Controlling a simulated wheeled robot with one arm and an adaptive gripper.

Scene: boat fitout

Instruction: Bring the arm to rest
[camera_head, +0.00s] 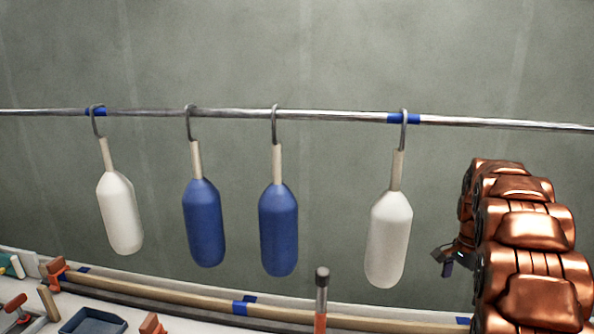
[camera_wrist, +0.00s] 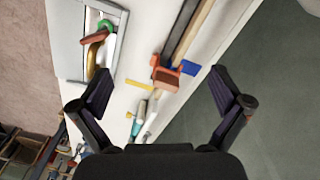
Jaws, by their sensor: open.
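My arm, in copper-coloured links, stands at the right of the head view. My gripper (camera_head: 444,262) shows small and partly hidden behind those links, near the white fender at the right. In the wrist view my gripper (camera_wrist: 160,98) is open, its two dark fingers wide apart with nothing between them up close. Beyond the fingers lies a white bench top (camera_wrist: 135,60), some way off. I cannot tell the exact gap between my gripper and the wall.
A metal rail (camera_head: 340,115) carries a left white fender (camera_head: 120,212), two blue fenders (camera_head: 204,222) (camera_head: 278,228) and a right white fender (camera_head: 389,238) on hooks. Below are a blue tray (camera_head: 92,321), an orange clamp (camera_wrist: 166,78) and an upright dark-topped tool (camera_head: 321,295).

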